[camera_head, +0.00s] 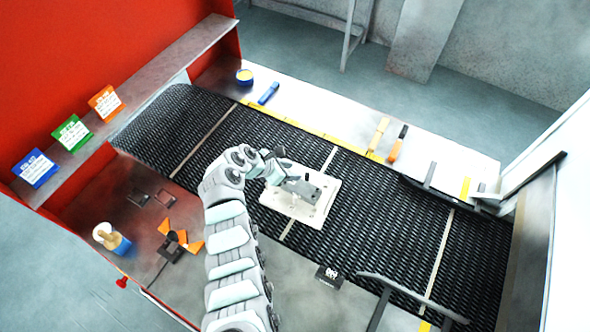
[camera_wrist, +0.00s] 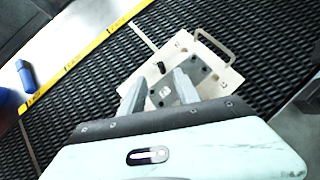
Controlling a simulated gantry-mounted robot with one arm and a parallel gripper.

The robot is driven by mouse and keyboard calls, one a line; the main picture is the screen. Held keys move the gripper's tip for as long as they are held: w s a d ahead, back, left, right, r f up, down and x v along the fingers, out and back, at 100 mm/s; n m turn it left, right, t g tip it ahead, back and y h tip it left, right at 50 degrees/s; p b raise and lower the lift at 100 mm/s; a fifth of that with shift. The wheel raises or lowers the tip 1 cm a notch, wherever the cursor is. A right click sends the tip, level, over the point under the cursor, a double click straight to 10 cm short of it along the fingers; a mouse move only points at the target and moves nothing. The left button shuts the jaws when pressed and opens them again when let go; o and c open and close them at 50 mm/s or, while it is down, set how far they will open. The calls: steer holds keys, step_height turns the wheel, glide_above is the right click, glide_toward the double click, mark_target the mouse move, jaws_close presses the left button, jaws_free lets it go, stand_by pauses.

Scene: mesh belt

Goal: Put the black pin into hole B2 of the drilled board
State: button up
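The drilled board (camera_head: 322,208) is a pale plate on the black mesh belt, with a dark grey plate on part of it. In the wrist view the board (camera_wrist: 228,78) shows several small holes; no labels are readable. The black pin (camera_wrist: 161,67) stands up slightly tilted at the grey plate's edge; I cannot tell whether it sits in a hole. My gripper (camera_wrist: 159,78) is open, its two grey fingers apart with the pin just beyond the gap between their tips. In the head view my gripper (camera_head: 280,172) is over the board's left part.
A wire handle (camera_wrist: 213,47) rises at the board's far edge. A blue object (camera_head: 268,93), a yellow-topped round tin (camera_head: 244,77) and orange-handled tools (camera_head: 396,146) lie on the far ledge. A small black box (camera_head: 328,275) is on the near side. The belt right of the board is clear.

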steer(key=shift+v, duration=0.85)
